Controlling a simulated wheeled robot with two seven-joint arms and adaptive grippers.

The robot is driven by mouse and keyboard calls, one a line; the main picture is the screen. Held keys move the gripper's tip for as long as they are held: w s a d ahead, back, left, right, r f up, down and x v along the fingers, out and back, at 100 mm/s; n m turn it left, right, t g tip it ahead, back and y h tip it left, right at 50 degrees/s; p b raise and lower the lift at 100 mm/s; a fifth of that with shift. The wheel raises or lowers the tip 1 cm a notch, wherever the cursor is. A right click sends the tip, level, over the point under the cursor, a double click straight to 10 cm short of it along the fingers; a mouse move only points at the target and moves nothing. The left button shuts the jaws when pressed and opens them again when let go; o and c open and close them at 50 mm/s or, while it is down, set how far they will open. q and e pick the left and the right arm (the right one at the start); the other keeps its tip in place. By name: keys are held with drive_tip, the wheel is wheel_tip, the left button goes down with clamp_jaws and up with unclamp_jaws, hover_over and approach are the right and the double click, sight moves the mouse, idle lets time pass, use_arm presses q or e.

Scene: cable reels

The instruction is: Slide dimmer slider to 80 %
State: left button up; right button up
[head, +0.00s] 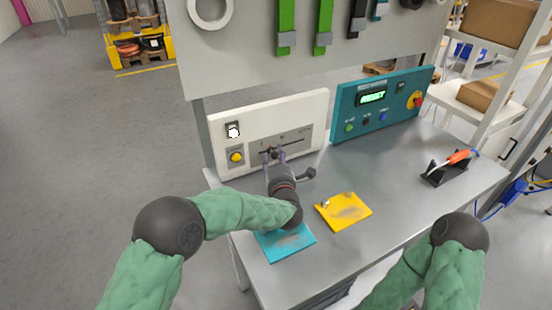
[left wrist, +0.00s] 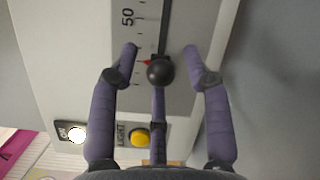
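The dimmer slider's round black knob (left wrist: 160,73) sits on its slot in the left wrist view, next to a small red pointer and below the printed 50. In the head view, the left gripper (head: 274,153) is at the slot on the white panel (head: 310,108), left of the slot's middle. The knob is mostly hidden there by the fingers. My right gripper is out of view; only the right arm shows at lower right.
The white panel also has a yellow button (head: 236,157) and a lit white switch (head: 233,131). A teal panel (head: 347,102) stands to its right. A teal mat (head: 268,250), a yellow mat (head: 343,211) and a black holder with an orange-handled tool (head: 460,157) are on the bench.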

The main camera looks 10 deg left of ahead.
use_arm(q)
clamp_jaws()
drive_tip(key=w+d, duration=0.1)
drive_tip(key=d, duration=0.1)
drive_tip(key=w+d+b, duration=0.1)
drive_tip(key=w+d, duration=0.1)
drive_tip(key=w+d+b, duration=0.1)
drive_tip(key=d, duration=0.1)
drive_tip(key=shift+w+d, duration=0.25)
drive_tip(key=shift+d, duration=0.05)
drive_tip(key=shift+w+d+r, duration=0.1)
drive_tip(key=shift+w+d, duration=0.25)
drive_tip(key=shift+d, duration=0.1)
drive_tip(key=shift+o, duration=1.1)
unclamp_jaws()
